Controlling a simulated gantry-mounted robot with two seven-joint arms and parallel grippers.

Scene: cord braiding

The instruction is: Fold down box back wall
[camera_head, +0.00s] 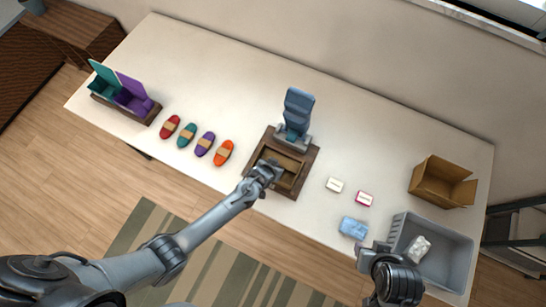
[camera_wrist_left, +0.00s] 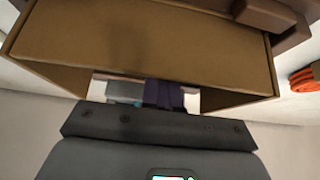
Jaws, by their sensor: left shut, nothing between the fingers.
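A small open brown box (camera_head: 287,163) sits on a dark wooden base (camera_head: 310,160) at the middle of the table. In the left wrist view a wide brown box panel (camera_wrist_left: 140,45) fills the upper part, with side walls at its ends. My left gripper (camera_head: 272,168) is shut and empty at the box's near left part. In the left wrist view its dark fingers (camera_wrist_left: 164,94) are close together by the panel's edge; contact cannot be told. My right gripper (camera_head: 372,250) is beside the grey bin; its fingers are too unclear to read.
A blue-grey device (camera_head: 297,107) stands behind the box. Several cord bundles (camera_head: 205,144) and a teal and purple organizer (camera_head: 138,113) lie left. Right are small packets (camera_head: 334,185), a blue pack (camera_head: 353,228), a cardboard box (camera_head: 430,188) and a grey bin (camera_head: 455,257).

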